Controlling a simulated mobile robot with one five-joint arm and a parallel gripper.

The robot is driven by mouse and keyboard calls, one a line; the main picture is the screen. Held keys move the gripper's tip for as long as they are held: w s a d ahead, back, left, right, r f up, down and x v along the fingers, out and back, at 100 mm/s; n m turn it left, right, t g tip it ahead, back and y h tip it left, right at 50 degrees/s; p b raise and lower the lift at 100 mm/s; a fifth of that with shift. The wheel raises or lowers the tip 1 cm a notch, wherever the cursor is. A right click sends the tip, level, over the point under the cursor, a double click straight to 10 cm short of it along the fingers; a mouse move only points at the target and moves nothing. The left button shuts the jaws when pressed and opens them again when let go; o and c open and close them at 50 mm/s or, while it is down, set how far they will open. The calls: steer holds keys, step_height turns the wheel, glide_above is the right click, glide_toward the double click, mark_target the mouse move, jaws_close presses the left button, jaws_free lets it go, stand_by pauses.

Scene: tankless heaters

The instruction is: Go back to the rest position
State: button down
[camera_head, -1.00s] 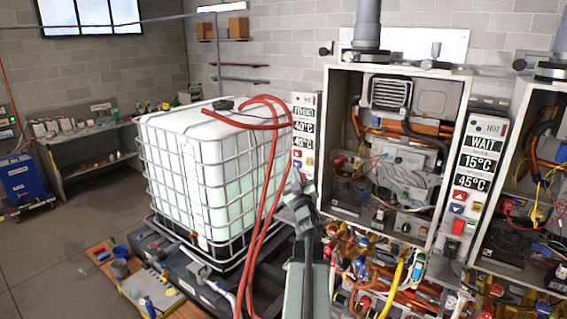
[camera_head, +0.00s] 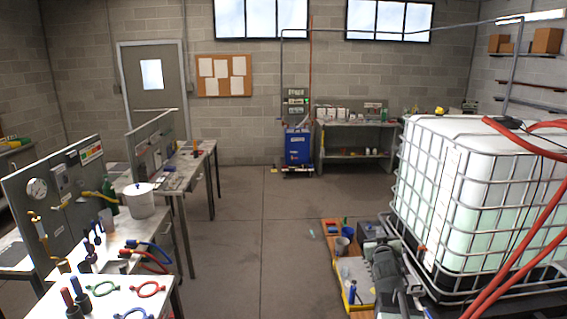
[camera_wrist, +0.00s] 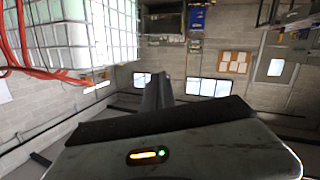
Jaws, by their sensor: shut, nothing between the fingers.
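My gripper (camera_wrist: 157,88) shows in the wrist view as a dark grey wedge rising from the wide grey wrist body. It is shut and holds nothing. In the wrist view the room appears upside down, with the windows below the blue cabinet. The caged white tank stands at the upper left of that view, apart from the gripper. In the head view a grey shape at the tank's lower left corner may be part of my arm; I cannot tell.
The caged white tank (camera_head: 450,190) with red hoses (camera_head: 530,240) fills the right. Workbenches (camera_head: 120,255) with tools and a white pot (camera_head: 139,201) line the left. Open floor (camera_head: 255,240) lies between. A blue cabinet (camera_head: 298,147) and a shelf bench (camera_head: 352,140) stand at the back wall.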

steer(key=s+a+f+g+y+b, duration=0.2)
steer(key=s+a+f+g, duration=0.25)
steer(key=a+f, duration=0.5)
steer(key=s+a+f+g+y+b, duration=0.15)
steer(key=s+a+f+g, duration=0.35)
steer(key=a+f, duration=0.5)
steer(key=s+f+g, duration=0.2)
steer(key=s+g, duration=0.1)
steer(key=s, duration=0.4)
steer(key=s+a+f+g+y, duration=0.1)
steer(key=s+f+g, duration=0.1)
steer(key=s, duration=0.5)
steer(key=shift+a+f+n+g+p, duration=0.25)
steer(key=shift+f+n+g+p, duration=0.05)
steer(key=shift+n+g+p, duration=0.15)
steer(key=shift+y, duration=0.25)
